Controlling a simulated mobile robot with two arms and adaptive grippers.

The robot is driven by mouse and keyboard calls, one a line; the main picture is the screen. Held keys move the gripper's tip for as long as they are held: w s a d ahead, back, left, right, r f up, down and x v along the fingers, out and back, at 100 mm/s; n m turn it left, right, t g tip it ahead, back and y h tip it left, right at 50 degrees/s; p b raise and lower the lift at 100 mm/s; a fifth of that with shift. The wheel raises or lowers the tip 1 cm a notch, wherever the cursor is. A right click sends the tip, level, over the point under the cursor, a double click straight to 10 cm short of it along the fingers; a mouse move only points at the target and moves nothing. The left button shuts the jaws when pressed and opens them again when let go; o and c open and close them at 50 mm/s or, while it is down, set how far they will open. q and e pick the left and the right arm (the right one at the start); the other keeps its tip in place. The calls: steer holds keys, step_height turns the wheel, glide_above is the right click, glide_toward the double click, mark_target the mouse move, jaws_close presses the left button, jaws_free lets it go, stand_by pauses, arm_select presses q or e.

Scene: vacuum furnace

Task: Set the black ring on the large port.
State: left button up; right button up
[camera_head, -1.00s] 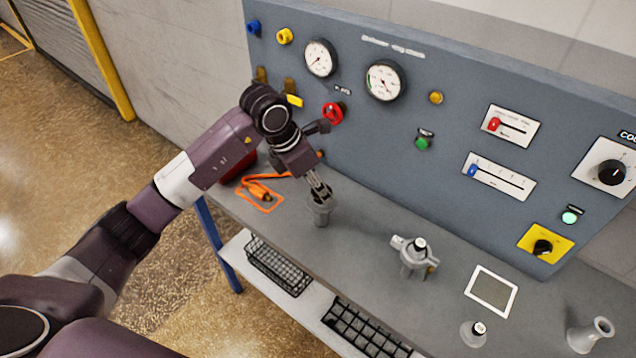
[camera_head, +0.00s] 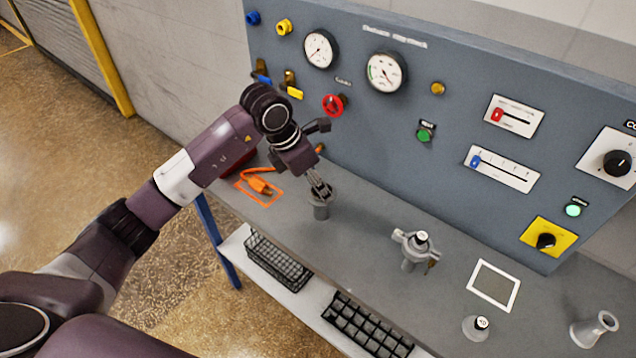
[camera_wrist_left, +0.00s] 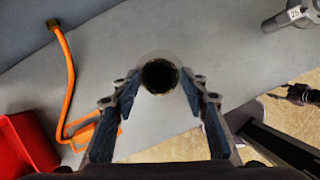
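A grey upright port (camera_head: 320,209) with a flanged top stands on the bench, below my left gripper (camera_head: 321,190). In the left wrist view, the pale round flange (camera_wrist_left: 144,66) lies between the two fingers of the left gripper (camera_wrist_left: 160,88). A dark circle with a thin brownish edge fills the middle of it. I cannot tell whether this is the black ring seated there or just the port's opening. The fingers are spread apart, one on each side, close to the flange rim; contact is unclear. My right gripper is not in view.
An orange cable (camera_head: 259,184) and a red bin (camera_wrist_left: 26,146) lie left of the port. A grey valve fitting (camera_head: 415,248), a white-framed pad (camera_head: 493,286), a small capped fitting (camera_head: 475,327) and a flared tube (camera_head: 593,329) stand to the right. The control panel (camera_head: 450,90) rises behind.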

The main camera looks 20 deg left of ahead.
arm_select(q)
steer(key=o, duration=0.3)
steer(key=shift+o, duration=0.2)
steer(key=v, duration=1.2)
